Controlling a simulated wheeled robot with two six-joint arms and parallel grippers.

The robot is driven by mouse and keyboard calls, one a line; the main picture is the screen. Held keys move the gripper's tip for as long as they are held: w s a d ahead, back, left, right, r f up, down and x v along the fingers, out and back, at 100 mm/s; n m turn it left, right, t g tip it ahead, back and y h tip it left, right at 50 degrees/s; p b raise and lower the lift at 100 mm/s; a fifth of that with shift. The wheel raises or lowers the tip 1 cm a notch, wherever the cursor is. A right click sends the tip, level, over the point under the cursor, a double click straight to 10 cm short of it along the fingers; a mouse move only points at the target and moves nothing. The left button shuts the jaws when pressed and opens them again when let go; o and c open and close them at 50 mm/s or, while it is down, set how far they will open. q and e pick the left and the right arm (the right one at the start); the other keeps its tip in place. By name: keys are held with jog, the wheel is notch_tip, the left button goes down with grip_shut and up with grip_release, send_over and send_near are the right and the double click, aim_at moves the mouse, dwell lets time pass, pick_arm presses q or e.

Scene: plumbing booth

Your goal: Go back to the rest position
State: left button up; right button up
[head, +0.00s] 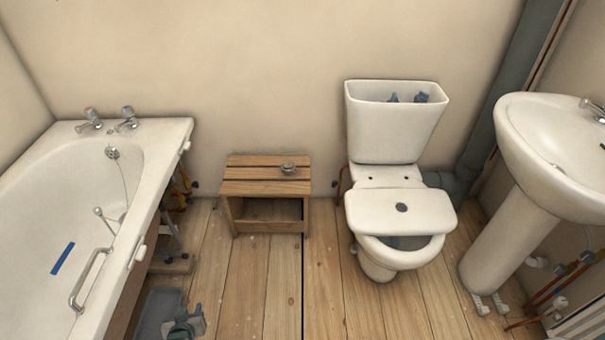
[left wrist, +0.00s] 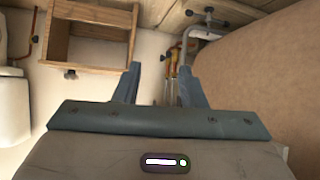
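My left gripper (head: 184,320) shows at the bottom of the head view, low beside the bath, small and partly cut off by the frame edge. In the left wrist view its two blue-grey fingers (left wrist: 157,78) stand apart with nothing between them, so it is open and empty. Beyond them are yellow-and-red handled tools (left wrist: 172,70) and a grey pipe (left wrist: 190,42). They look well past the fingertips, not touched. My right gripper is not in view.
The bath (head: 150,200) stands left, with a dark grey tray or mat (head: 158,308) on the floor beside it. A wooden stool (head: 262,188), the toilet (head: 390,140) with a lid (head: 385,208) lying on its bowl, and the basin (head: 540,135) stand rightward. Floor before the stool is clear.

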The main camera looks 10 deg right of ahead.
pick_arm(q)
jog(key=s+a+f+g+p, duration=0.2)
jog(key=s+f+g+p, duration=0.1)
jog(key=s, duration=0.9)
jog(key=s+a+f+g+p, duration=0.3)
jog(key=s+f, duration=0.1)
jog(key=s, duration=0.9)
jog(key=s+a+f+g+y+p, duration=0.1)
jog(key=s+a+f+g+p, duration=0.1)
jog(key=s, duration=1.1)
jog(key=shift+a+f+m+g+p, duration=0.3)
jog(key=shift+a+f+g+p, duration=0.1)
jog(key=shift+f+g+p, duration=0.4)
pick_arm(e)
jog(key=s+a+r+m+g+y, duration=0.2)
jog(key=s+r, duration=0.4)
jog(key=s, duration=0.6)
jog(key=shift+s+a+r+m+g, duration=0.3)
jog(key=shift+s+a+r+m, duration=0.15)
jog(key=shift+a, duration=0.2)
